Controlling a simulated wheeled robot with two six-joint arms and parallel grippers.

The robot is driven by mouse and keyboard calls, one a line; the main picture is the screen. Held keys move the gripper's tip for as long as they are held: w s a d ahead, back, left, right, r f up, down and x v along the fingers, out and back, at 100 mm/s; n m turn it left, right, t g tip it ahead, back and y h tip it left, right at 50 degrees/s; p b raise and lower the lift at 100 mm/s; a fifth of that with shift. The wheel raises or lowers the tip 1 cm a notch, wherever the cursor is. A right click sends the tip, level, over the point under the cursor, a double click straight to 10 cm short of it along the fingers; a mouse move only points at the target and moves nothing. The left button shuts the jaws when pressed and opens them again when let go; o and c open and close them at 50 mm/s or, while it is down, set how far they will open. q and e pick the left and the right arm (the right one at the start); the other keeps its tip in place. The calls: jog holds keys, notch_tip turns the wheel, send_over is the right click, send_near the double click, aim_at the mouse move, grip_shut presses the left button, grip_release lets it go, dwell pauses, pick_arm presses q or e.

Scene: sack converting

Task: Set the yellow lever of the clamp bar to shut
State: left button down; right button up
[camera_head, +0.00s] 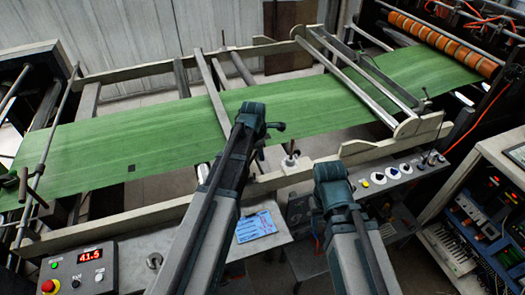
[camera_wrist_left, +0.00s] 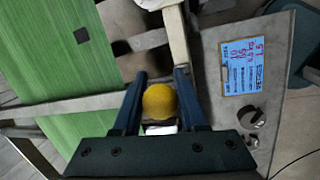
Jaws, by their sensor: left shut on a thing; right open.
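The yellow lever's round knob (camera_wrist_left: 159,101) shows in the left wrist view, between the two fingers of my left gripper (camera_wrist_left: 160,76), which is shut on it. In the head view my left gripper (camera_head: 262,117) is over the near side of the green web, and my own arm hides the knob there. The lever's stem and its angle are mostly hidden. I cannot tell the clamp bar apart for sure from the other pale bars. My right gripper (camera_head: 328,170) is open, in front of the machine's near rail; its fingers are hardly visible.
The green web (camera_head: 110,155) runs across the frame to orange rollers (camera_head: 440,43). A blue-white card (camera_head: 256,226) lies on the near ledge. A control box (camera_head: 82,270) with a red 41.5 display stands front left. A panel of knobs (camera_head: 392,173) and an open cabinet (camera_head: 485,215) are at right.

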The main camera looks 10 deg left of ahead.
pick_arm(q)
jog(key=shift+s+a+r+t+h, duration=0.35)
jog(key=shift+s+a+t+h, duration=0.15)
jog(key=shift+s+a+h, duration=0.15)
jog(key=shift+s+a+r+n+t+h+b, duration=0.15)
jog(key=shift+s+a+t+h+b, duration=0.15)
jog(key=shift+a+t+h+b, duration=0.2)
jog(key=shift+s+a+r+n+t+h+b, duration=0.15)
jog(key=shift+s+a+t+h+b, duration=0.15)
jog(key=shift+a+h+b, duration=0.2)
jog(key=shift+s+a+t+h+b, duration=0.5)
jog(key=shift+a+h+b, duration=0.15)
jog(key=shift+a+b, duration=0.25)
jog(key=shift+s+a+t+h+b, duration=0.45)
jog(key=shift+s+a+h+b, duration=0.15)
jog(key=shift+a+b, duration=0.3)
jog(key=shift+s+a+t+h+b, duration=0.45)
jog(key=shift+a+h+b, duration=0.3)
jog(key=shift+b, duration=0.3)
jog(key=shift+a, duration=0.1)
jog(key=c, duration=0.8)
grip_release()
jog(key=shift+c, duration=0.2)
jog(key=o, duration=0.4)
jog(key=shift+s+a, duration=0.1)
jog(key=shift+s, duration=0.05)
